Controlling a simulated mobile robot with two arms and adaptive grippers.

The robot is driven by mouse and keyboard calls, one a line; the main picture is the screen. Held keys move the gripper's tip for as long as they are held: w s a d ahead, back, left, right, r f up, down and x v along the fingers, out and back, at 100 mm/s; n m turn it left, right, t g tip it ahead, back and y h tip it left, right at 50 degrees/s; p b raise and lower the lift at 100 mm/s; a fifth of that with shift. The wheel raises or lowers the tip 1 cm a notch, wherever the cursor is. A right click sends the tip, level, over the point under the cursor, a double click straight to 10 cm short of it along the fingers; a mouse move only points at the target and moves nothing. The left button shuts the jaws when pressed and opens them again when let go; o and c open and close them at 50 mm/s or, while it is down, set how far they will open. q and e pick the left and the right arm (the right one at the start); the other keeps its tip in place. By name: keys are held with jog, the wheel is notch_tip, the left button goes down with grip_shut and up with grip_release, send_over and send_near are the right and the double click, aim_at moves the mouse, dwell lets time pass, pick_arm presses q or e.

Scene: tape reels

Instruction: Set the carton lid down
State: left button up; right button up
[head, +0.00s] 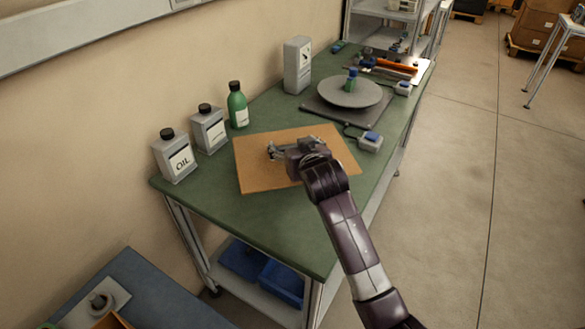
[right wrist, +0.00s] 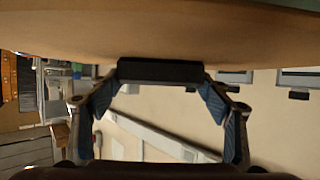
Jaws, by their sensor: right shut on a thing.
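The carton lid (head: 260,178) is a flat, brown, square board over the near part of the green bench top. I cannot tell whether it touches the bench or hangs just above it. My right gripper (head: 279,151) is over the lid's middle, its arm coming in from the lower right. In the right wrist view, the lid's tan face (right wrist: 160,32) fills the top. There, my right gripper (right wrist: 161,82) has its blue-padded fingers at both ends of a black block (right wrist: 160,71) against that face, shut on it. My left gripper is not in view.
The green bench (head: 218,213) holds an oil can (head: 176,158), another grey can (head: 209,131) and a green bottle (head: 237,106) left of the lid. A round grey turntable (head: 345,95) and a small grey-blue device (head: 369,141) stand beyond it. Bare bench lies nearer me.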

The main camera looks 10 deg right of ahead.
notch_tip(320, 180, down, 3)
jog(key=shift+f, duration=0.85)
notch_tip(320, 180, down, 4)
jog(key=shift+r, duration=0.1)
jog(key=o, duration=1.2)
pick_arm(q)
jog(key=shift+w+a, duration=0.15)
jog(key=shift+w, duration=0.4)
pick_arm(e)
jog(key=v, duration=1.2)
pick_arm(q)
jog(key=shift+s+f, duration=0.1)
pick_arm(e)
jog(key=shift+s, duration=0.1)
